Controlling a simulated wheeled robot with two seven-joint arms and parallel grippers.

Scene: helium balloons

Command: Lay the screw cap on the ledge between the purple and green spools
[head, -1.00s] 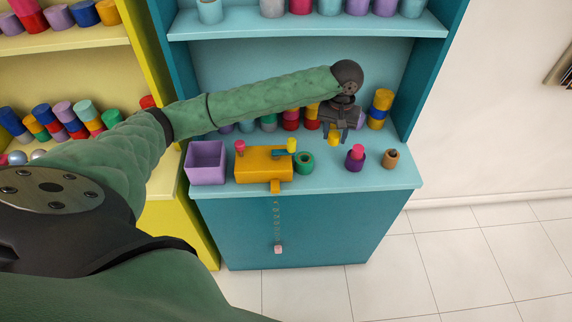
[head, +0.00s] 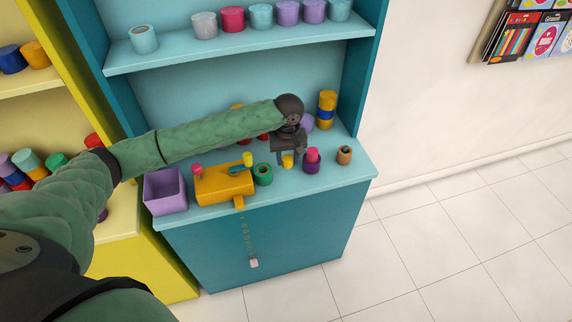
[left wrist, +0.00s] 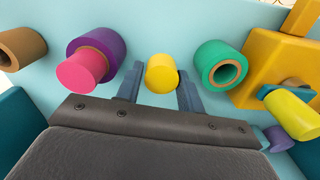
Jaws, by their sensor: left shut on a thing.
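The screw cap (head: 288,161) is a small yellow cylinder. It also shows in the left wrist view (left wrist: 161,73). My left gripper (head: 287,155) points down and is shut on it, one finger on each side. It holds the cap between the purple spool (head: 312,167) and the green spool (head: 263,175), apart from both. In the left wrist view the purple spool (left wrist: 100,47) with a pink piece in it is left of the cap, and the green spool (left wrist: 219,64) is right. I cannot tell whether the cap touches the ledge (head: 297,183). My right gripper is not in view.
An orange device (head: 222,186) with a pink knob and a yellow-tipped lever stands left of the green spool. A purple box (head: 165,192) is at the left end. A brown spool (head: 344,156) stands at the right. Several spools line the back. A chain hangs in front.

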